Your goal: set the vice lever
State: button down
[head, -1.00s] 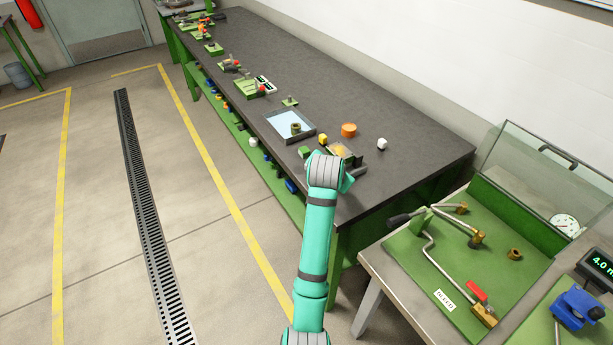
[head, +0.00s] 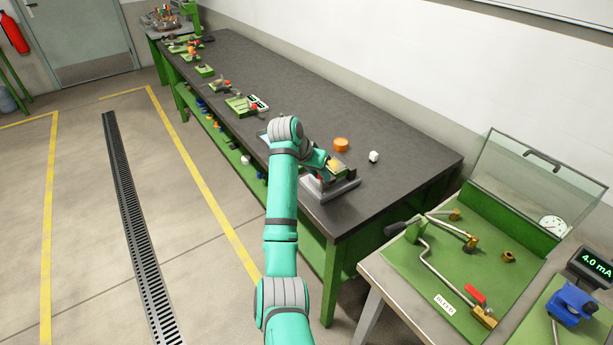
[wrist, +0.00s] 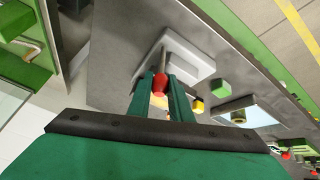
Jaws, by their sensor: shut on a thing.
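The vice (head: 342,188) is a grey block at the near end of the dark bench in the head view, partly hidden by my arm. The wrist view shows its pale grey body (wrist: 200,66) and a lever with a red knob (wrist: 159,84) at its end. My gripper (wrist: 161,92) is shut on the red knob, with one green finger on each side of it. The lever's rod runs from the knob towards the vice body. In the head view my arm's end is at the vice and the fingertips are hard to make out.
In the wrist view a green block (wrist: 221,88) and a shallow tray (wrist: 262,117) lie to the right. A side table (head: 376,268) with bent pipes stands at the right.

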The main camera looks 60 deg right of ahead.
jog(key=shift+d, duration=0.1)
dwell(0.3)
jog(key=c, duration=1.6)
grip_release()
jog(key=shift+w, duration=0.1)
